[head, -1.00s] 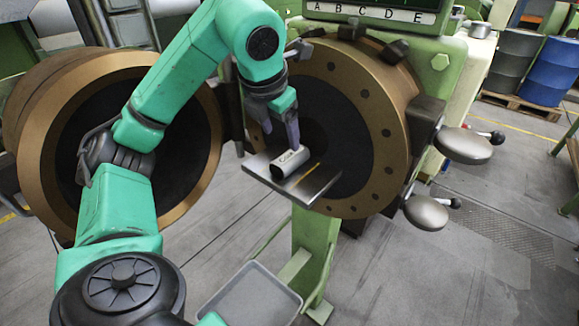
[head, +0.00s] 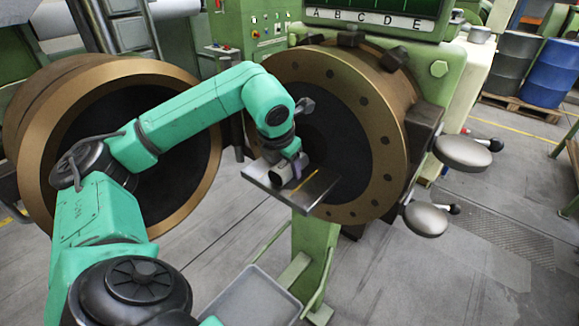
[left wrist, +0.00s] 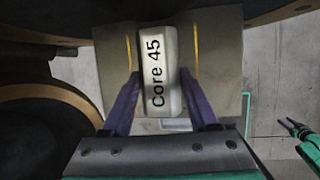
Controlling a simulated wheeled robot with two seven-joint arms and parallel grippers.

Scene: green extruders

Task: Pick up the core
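In the head view the core (head: 278,174) is partly hidden by my left gripper (head: 290,168), which is low over the plate (head: 312,190). In the left wrist view the purple fingers of my left gripper (left wrist: 160,82) stand on either side of the core, their tips close to its sides. They look open; contact is not clear. My right gripper (left wrist: 287,124) is small at the right of that view, away from the core, with its fingers apart.
The plate sits in front of a large bronze-rimmed extruder face (head: 385,140). A second round face (head: 50,180) stands at the left. Metal knobs (head: 463,150) stick out at the right. A grey tray (head: 255,300) is below the plate.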

